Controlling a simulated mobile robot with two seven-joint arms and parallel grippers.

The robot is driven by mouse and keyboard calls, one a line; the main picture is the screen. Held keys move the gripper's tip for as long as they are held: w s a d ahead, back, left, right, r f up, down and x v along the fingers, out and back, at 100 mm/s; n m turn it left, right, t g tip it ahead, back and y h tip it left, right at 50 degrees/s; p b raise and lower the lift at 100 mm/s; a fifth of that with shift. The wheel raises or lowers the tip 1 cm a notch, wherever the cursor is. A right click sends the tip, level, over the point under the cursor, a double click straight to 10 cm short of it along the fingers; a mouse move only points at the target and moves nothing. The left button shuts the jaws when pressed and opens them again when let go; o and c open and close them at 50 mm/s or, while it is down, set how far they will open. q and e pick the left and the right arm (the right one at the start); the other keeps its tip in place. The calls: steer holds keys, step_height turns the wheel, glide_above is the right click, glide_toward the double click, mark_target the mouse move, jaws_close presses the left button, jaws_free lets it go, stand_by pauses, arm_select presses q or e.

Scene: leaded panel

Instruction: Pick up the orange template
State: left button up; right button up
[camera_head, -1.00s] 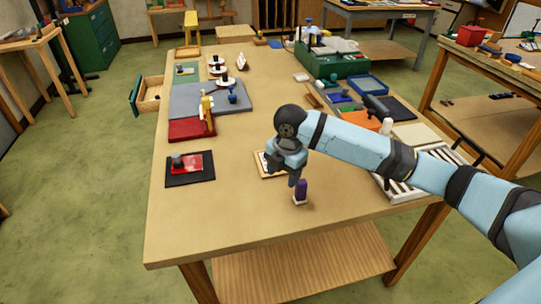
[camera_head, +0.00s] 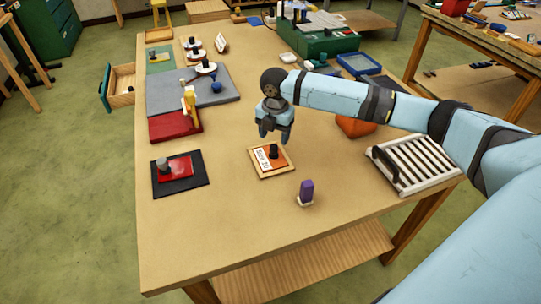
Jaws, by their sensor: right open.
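The orange template (camera_head: 280,163) with a black knob lies on a small wooden board (camera_head: 259,171), beside a white printed label, near the middle of the table. My right gripper (camera_head: 275,138) points down just above and behind the black knob. Its two fingers are apart and nothing shows between them. Whether the fingers are level with the knob is hard to tell. My left gripper is not in view.
A purple block on a pale base (camera_head: 306,193) stands right and in front of the board. A black mat (camera_head: 199,186) with a red plate lies at left. A slatted rack (camera_head: 412,163) is at right, near an orange object (camera_head: 355,127). The table front is clear.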

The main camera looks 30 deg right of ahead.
mark_target(274, 146)
steer(key=shift+f, duration=2.8)
steer(key=shift+c, duration=0.4)
steer(key=c, duration=0.9)
steer(key=shift+c, duration=0.2)
steer(key=shift+w, duration=0.1)
step_height(274, 146, up, 20)
